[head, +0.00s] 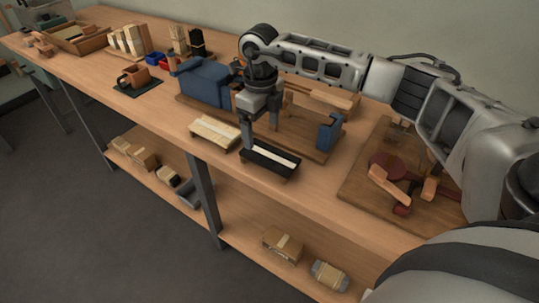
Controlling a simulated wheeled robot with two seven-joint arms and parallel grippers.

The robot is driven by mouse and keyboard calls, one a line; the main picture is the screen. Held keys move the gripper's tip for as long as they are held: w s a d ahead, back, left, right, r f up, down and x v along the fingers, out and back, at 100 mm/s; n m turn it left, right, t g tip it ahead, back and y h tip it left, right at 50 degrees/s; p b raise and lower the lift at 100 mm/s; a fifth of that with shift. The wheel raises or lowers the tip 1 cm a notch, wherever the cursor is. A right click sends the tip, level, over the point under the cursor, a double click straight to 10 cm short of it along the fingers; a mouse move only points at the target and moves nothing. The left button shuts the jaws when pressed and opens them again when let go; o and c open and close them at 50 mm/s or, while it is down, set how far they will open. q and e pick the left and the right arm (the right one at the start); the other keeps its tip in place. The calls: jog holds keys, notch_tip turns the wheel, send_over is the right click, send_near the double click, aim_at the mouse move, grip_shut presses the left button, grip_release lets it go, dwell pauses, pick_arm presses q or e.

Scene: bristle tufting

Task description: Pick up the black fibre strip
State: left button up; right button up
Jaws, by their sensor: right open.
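A long black piece with a pale strip along its top (272,159) lies near the front edge of the bench, and it looks like the black fibre strip. My right gripper (261,140) points down just behind and above its left end, with its fingers apart and nothing seen between them. I cannot tell whether a fingertip touches the piece. A similar cream piece (215,132) lies to its left. My left gripper is not in view.
A blue machine (205,82) on a wooden board stands behind my right gripper. A smaller blue block (329,131) stands to the right. A board with a dark red tool (388,170) lies farther right.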

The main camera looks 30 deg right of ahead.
aim_at(264, 150)
jog(key=shift+s+a+f+p, duration=0.1)
jog(key=shift+s+f+p, duration=0.05)
jog(key=shift+f, duration=0.85)
jog(key=shift+s+d+f+p, duration=0.1)
jog(key=shift+s+f+p, duration=0.1)
jog(key=shift+f, duration=0.75)
jog(key=shift+s+a+f+p, duration=0.1)
jog(key=shift+s+f+p, duration=0.05)
jog(key=shift+f, duration=0.85)
jog(key=c, duration=1.1)
